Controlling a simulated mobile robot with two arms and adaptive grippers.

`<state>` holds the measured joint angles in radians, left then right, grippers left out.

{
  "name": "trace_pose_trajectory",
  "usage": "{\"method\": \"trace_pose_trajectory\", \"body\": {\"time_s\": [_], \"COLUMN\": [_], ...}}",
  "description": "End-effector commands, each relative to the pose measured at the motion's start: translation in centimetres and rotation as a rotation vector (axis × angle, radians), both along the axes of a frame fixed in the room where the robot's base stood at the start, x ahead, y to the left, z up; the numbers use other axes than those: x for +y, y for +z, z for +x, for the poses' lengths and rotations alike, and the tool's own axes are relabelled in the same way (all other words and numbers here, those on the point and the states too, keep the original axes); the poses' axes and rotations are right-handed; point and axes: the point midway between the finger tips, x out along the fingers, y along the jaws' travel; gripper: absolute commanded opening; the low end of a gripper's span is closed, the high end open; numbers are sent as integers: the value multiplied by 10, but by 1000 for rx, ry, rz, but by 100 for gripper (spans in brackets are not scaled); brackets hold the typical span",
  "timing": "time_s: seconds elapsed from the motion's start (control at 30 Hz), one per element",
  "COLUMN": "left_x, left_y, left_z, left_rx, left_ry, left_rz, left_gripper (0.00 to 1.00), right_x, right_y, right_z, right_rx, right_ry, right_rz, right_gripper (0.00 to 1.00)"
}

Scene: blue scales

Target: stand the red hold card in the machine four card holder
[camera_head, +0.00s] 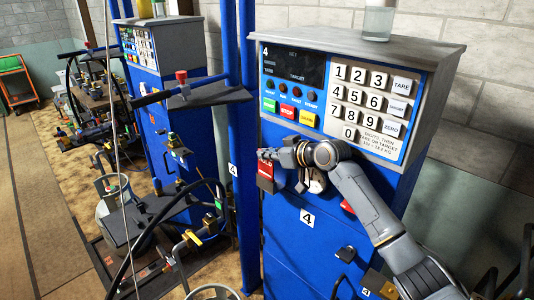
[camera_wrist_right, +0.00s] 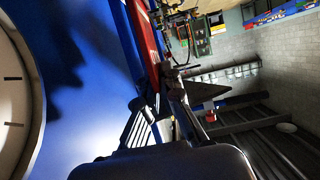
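The red hold card (camera_head: 265,170) is upright at the blue front of machine four, below the green, red and yellow buttons. It also shows edge-on as a red strip in the right wrist view (camera_wrist_right: 143,45). My right gripper (camera_head: 267,154) reaches in from the right, its fingertips at the card's upper part. In the wrist view its fingers (camera_wrist_right: 166,82) close together at the card's edge and appear shut on it. The card holder is not clearly distinguishable behind the card, so I cannot tell how deep the card sits. My left gripper is not in view.
A round white dial (camera_wrist_right: 12,95) is close beside my right gripper. Machine four's keypad (camera_head: 365,102) is above my forearm. A glass jar (camera_head: 378,22) stands on its top. A blue post (camera_head: 246,150) and a hose-fitted scale with a cylinder (camera_head: 122,208) are left.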

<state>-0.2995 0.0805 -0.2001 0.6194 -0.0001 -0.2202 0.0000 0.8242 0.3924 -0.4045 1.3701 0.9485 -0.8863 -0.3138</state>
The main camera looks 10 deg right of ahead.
Motion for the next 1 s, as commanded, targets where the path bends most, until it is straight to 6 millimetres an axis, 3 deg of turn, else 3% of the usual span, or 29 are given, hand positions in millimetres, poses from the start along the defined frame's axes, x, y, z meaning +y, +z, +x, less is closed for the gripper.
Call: {"method": "trace_pose_trajectory", "body": {"time_s": [1.0], "left_x": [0], "left_y": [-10], "left_z": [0], "left_rx": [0], "left_ry": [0], "left_rz": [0], "left_gripper": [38], "right_x": [1], "right_y": [-23], "right_z": [-1], "right_rx": [14], "right_ry": [1], "right_rz": [-1], "right_gripper": [0]}}
